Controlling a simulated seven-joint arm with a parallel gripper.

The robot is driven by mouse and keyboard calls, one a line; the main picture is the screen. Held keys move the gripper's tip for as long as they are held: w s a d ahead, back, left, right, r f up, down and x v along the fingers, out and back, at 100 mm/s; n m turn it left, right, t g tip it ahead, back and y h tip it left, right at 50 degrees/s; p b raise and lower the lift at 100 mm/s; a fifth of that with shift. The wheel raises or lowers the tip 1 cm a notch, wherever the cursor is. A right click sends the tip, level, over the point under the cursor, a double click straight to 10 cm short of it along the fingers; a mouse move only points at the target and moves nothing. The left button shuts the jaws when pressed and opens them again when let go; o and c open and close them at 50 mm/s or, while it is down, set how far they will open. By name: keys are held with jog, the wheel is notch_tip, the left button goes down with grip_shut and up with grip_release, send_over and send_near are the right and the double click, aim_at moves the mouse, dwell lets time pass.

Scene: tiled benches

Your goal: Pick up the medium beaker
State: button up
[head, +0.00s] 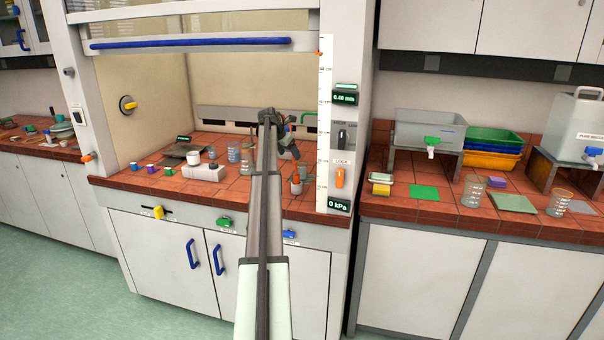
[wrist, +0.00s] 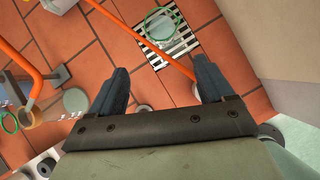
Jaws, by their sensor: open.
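My gripper (wrist: 161,70) is open and empty, with its two dark fingers apart above the tiled worktop. In the wrist view a clear glass vessel with a greenish rim (wrist: 160,25) is over a metal grate, beyond the fingertips. In the head view my gripper (head: 288,148) is inside the fume hood, partly behind my arm. Clear beakers stand in the hood (head: 233,152) left of my arm. Two more beakers stand on the right bench, one toward its left (head: 471,191) and one toward its right (head: 559,203). I cannot tell which is the medium one.
In the wrist view an orange tube (wrist: 150,50) crosses the tiles between the fingers. An orange bent bar (wrist: 35,70) and another green-rimmed glass item (wrist: 10,122) lie left. The hood's raised sash (head: 190,43) hangs above. A white block (head: 204,172) sits left of my arm.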

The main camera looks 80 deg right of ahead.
aim_at(302, 168)
jog(key=x, duration=0.6)
jog(key=s+x, duration=0.1)
jog(key=x, duration=0.2)
jog(key=shift+d+r, duration=0.1)
jog(key=shift+r, duration=0.1)
jog(key=shift+d+x, duration=0.25)
jog(key=shift+x, duration=2.25)
jog(key=shift+r, duration=0.15)
jog(key=c, duration=1.2)
jog(key=shift+c, duration=0.2)
jog(key=shift+r, duration=0.15)
